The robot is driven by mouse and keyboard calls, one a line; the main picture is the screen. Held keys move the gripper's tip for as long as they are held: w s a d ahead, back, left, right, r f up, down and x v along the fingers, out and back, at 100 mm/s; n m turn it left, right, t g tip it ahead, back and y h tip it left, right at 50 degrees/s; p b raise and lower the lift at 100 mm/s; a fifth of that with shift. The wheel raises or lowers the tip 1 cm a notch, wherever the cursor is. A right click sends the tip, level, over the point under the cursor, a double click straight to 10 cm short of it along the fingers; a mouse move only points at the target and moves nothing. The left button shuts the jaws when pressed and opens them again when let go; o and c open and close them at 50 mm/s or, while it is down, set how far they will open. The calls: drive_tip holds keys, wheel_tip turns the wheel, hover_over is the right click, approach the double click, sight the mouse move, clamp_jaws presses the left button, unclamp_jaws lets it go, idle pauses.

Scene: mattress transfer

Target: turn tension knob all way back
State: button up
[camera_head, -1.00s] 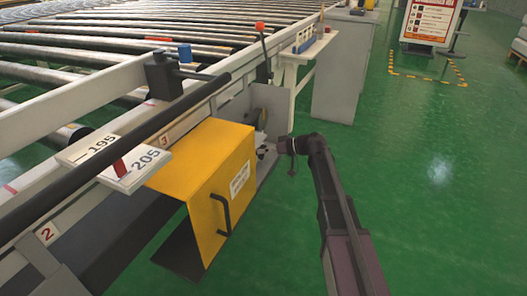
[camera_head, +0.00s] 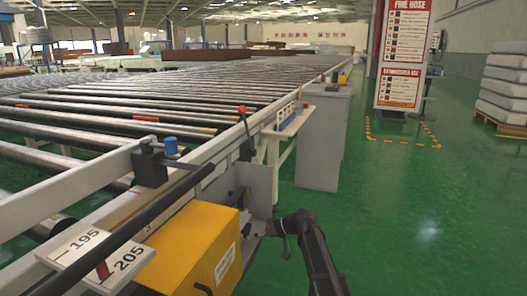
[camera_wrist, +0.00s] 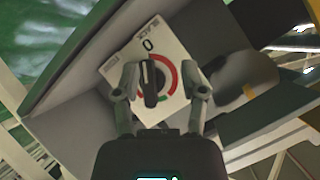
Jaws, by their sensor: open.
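The tension knob (camera_wrist: 150,84) is a dark, narrow bar on a pale dial plate (camera_wrist: 178,50) with a red and green arc. In the wrist view the knob stands roughly upright, its upper end toward the mark 0. Small lettering above the 0 is hard to read. My gripper (camera_wrist: 161,80) is open, one finger on each side of the knob. The left finger is close to it; I cannot tell if it touches. In the head view my gripper (camera_head: 257,229) is at the grey bracket beside the yellow cover, and the knob is hidden there.
The yellow cover (camera_head: 190,248) stands left of my gripper. A long roller conveyor (camera_head: 120,112) fills the left side. A red-knobbed lever (camera_head: 243,125) rises behind the bracket. The green floor (camera_head: 420,235) to the right is clear.

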drive_tip(key=s+d+r+m+h+p, duration=0.3)
drive_tip(key=s+d+h+p, duration=0.1)
drive_tip(key=s+d+p, duration=0.3)
drive_tip(key=s+d+r+m+g+h+p, duration=0.1)
drive_tip(key=s+d+r+m+h+p, duration=0.25)
drive_tip(key=s+d, duration=0.4)
drive_tip(key=s+d+r+m+h+p, duration=0.2)
drive_tip(key=s+d+h+p, duration=0.35)
drive_tip(key=s+p, duration=0.2)
wheel_tip(320, 180, up, 37)
drive_tip(key=p, duration=3.6)
drive_tip(key=shift+s+d+y, duration=0.15)
drive_tip(key=shift+s+y, duration=0.05)
drive_tip(key=shift+y, duration=0.2)
drive_tip(key=shift+s+f, duration=0.1)
drive_tip(key=shift+f, duration=0.05)
